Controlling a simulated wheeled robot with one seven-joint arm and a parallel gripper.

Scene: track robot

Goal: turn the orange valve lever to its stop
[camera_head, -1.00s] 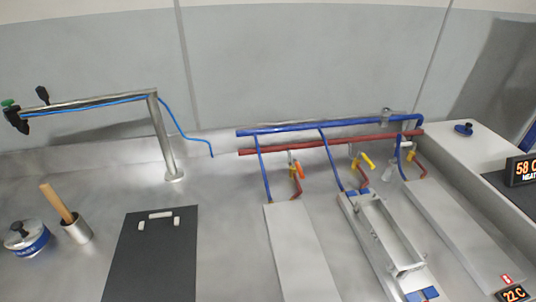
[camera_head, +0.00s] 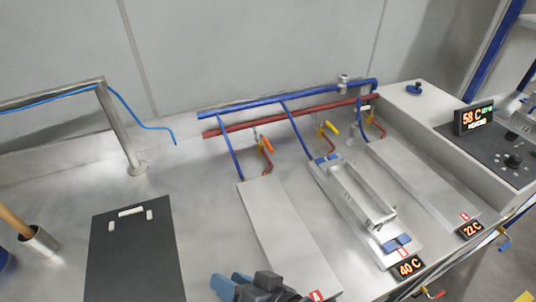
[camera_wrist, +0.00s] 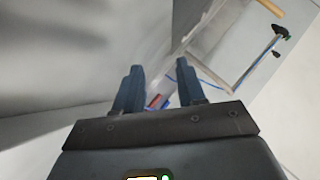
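The orange valve lever (camera_head: 267,145) sits on the left of the three pipe branches, above the left grey plate (camera_head: 280,235). It slants, and I cannot tell how far it is turned. A yellow-orange lever (camera_head: 330,128) is on the middle branch, and a smaller amber one (camera_head: 370,119) is on the right branch. My gripper (camera_head: 229,283) shows at the bottom of the head view, well in front of the orange lever and not touching it. In the wrist view its blue fingers (camera_wrist: 158,85) stand apart with nothing between them.
A blue pipe (camera_head: 265,103) and a red pipe (camera_head: 280,120) run along the back wall. A metal frame (camera_head: 355,190) stands on the middle plate. A black board (camera_head: 130,260) lies left. A metal post (camera_head: 120,130) carries a blue hose. Bare counter lies between board and left plate.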

